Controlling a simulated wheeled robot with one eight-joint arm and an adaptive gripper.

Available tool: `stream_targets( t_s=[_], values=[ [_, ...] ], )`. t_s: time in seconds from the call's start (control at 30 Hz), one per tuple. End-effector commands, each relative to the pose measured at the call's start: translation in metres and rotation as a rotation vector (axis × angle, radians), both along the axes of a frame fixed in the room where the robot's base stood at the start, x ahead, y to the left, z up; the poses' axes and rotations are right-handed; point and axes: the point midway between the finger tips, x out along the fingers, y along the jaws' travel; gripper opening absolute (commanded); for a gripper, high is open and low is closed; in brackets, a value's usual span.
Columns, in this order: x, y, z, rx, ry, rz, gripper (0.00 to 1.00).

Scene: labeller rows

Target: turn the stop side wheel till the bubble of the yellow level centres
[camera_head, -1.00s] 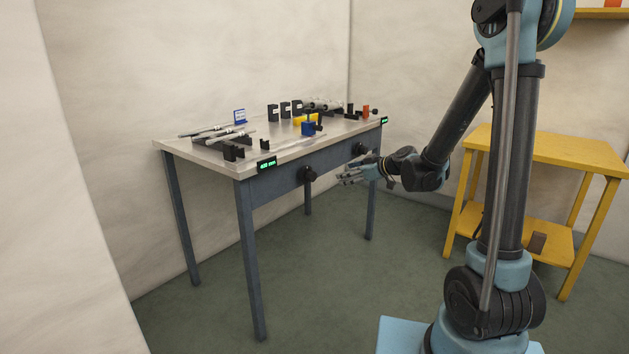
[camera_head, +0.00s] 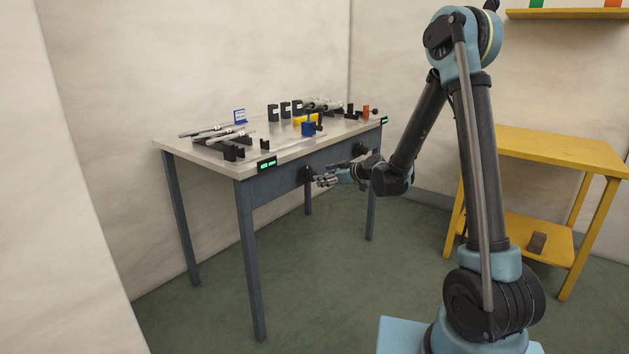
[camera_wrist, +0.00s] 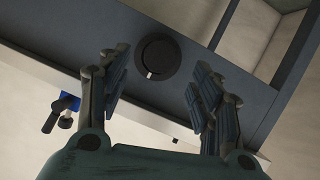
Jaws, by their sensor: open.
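My gripper (camera_head: 322,181) is open and empty, with its fingers toward the nearer black wheel (camera_head: 308,173) on the table's front. In the wrist view a round black wheel (camera_wrist: 158,57) with a white mark shows between the spread fingers (camera_wrist: 160,72); I see no grip on it. A second black wheel (camera_head: 361,149) is farther right on the same side. I cannot read which is the stop side wheel. A small yellow thing (camera_head: 299,121), perhaps the level, lies on the tabletop partly behind a blue block (camera_head: 308,128). Its bubble is too small to see.
The grey table (camera_head: 204,161) carries dark brackets, metal rods and a blue sign (camera_head: 239,116). Green displays sit at its near corner (camera_head: 267,163) and far corner (camera_head: 384,120). A yellow shelf table (camera_head: 565,149) stands at the right. The floor between is clear.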

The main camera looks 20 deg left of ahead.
Motion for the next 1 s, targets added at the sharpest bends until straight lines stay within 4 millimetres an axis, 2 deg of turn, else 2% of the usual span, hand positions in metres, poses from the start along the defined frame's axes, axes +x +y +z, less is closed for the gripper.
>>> stream_targets(
  t_s=[0.2,0.4,0.6,0.9,0.93,1.0],
  values=[
    [0.015,0.030,-0.014,-0.001,0.000,0.002,0.59],
    [0.027,0.050,-0.023,0.000,0.000,0.001,0.59],
    [0.032,0.060,-0.027,-0.001,0.000,0.001,0.59],
    [0.033,0.061,-0.028,-0.001,0.000,0.000,0.59],
    [0.033,0.061,-0.028,-0.001,0.000,0.000,0.54],
    [0.033,0.061,-0.028,0.000,-0.001,0.000,0.38]
  ],
)
